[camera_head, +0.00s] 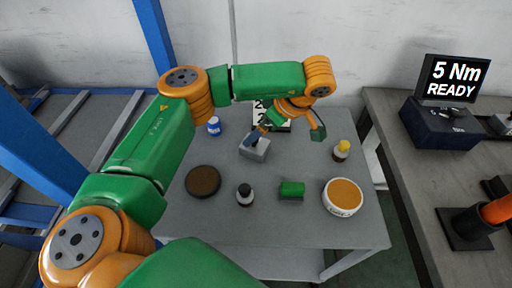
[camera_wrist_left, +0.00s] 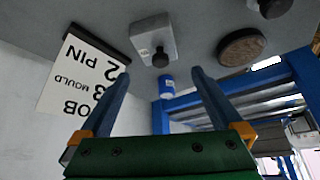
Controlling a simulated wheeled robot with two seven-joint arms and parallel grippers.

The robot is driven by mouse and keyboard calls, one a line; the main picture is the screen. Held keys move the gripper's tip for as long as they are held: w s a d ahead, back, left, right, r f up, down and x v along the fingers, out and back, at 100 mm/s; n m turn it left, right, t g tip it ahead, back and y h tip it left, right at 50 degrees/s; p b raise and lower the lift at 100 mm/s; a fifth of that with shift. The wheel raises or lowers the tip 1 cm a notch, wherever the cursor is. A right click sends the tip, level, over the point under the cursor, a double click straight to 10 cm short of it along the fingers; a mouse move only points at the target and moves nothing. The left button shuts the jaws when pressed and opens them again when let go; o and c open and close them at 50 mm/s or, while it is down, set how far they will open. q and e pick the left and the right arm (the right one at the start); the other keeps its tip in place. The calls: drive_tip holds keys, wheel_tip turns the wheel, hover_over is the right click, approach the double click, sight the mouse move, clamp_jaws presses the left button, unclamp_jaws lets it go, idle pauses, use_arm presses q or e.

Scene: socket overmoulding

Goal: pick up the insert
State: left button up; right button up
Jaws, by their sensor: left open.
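A light grey block (camera_head: 259,151) sits on the table below my left gripper. In the wrist view the block (camera_wrist_left: 153,35) carries a small dark round piece (camera_wrist_left: 160,60), which could be the insert; I cannot tell for certain. My left gripper (camera_head: 254,137) reaches down over the block, its near blue finger overlapping the block's top in the head view. In the wrist view the left gripper (camera_wrist_left: 160,76) is open, its two blue fingers wide apart with nothing between them in grip. The dark piece appears between and beyond the fingertips. My right gripper is not in view.
A job card (camera_head: 270,122) reading "2 PIN" stands behind. Around the block are a blue-and-white jar (camera_head: 214,127), brown disc (camera_head: 203,181), dark bottle (camera_head: 244,194), green block (camera_head: 291,190), orange-topped white tub (camera_head: 343,196) and yellow-capped bottle (camera_head: 341,150). A "READY" screen (camera_head: 453,80) stands right.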

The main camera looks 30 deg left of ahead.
sight(255, 144)
use_arm(q)
drive_tip(key=x, duration=0.4)
drive_tip(key=p+x, duration=0.1)
drive_tip(key=x, duration=0.1)
drive_tip(key=shift+w+d+f, duration=0.1)
drive_tip(key=shift+d+f, duration=0.15)
drive_tip(key=shift+d, duration=0.05)
drive_tip(key=shift+r, duration=0.1)
clamp_jaws()
